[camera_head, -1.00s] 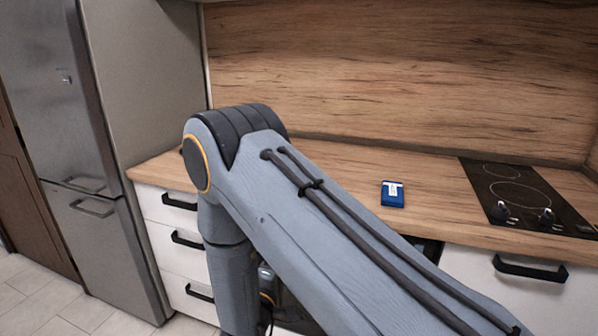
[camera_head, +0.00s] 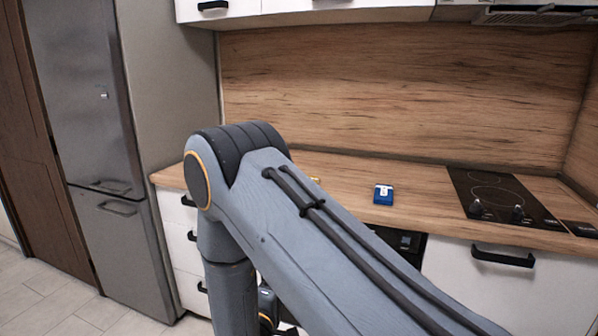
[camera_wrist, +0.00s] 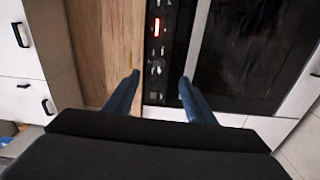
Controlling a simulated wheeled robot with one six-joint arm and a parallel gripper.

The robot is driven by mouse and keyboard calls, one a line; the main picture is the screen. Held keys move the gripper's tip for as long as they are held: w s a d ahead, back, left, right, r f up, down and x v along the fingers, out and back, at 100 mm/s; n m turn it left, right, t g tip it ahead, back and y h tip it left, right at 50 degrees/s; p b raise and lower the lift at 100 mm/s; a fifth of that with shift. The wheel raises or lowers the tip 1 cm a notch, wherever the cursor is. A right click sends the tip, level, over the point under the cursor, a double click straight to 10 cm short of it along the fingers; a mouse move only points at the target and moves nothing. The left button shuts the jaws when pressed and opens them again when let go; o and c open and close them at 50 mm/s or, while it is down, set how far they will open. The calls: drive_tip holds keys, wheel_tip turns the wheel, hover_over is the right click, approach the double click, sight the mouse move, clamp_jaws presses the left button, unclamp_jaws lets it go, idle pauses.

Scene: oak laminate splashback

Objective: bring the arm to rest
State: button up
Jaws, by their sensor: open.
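My arm (camera_head: 290,225) fills the middle of the head view, with its elbow raised and its forearm hanging down in front of the drawers. In the wrist view my gripper (camera_wrist: 159,76) has its two fingers well apart, with nothing between them. Beyond the fingers are the oven's control panel and the wooden counter edge. In the head view the gripper is mostly hidden behind my arm.
A blue box (camera_head: 383,194) stands on the wooden counter (camera_head: 430,208), left of the black hob (camera_head: 500,196). A small yellow thing (camera_head: 315,179) shows partly behind my arm. The oven (camera_wrist: 240,50) has a lit red display. The fridge (camera_head: 95,130) stands left; floor is clear there.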

drive_tip(key=w+d+r+m+g+y, duration=0.2)
drive_tip(key=w+d+m+g+y, duration=0.1)
drive_tip(key=d+m+g+y, duration=0.3)
drive_tip(key=s+d+r+m+g, duration=0.2)
drive_tip(key=s+d, duration=0.3)
drive_tip(key=s, duration=0.4)
drive_tip(key=s+d+r+m+g, duration=0.2)
drive_tip(key=s+d+g, duration=0.3)
drive_tip(key=s, duration=0.5)
drive_tip(key=s+d+r+m+g, duration=0.3)
drive_tip(key=s+d+m+g, duration=0.1)
drive_tip(key=s+d, duration=0.3)
drive_tip(key=s, duration=0.2)
drive_tip(key=shift+s, duration=0.3)
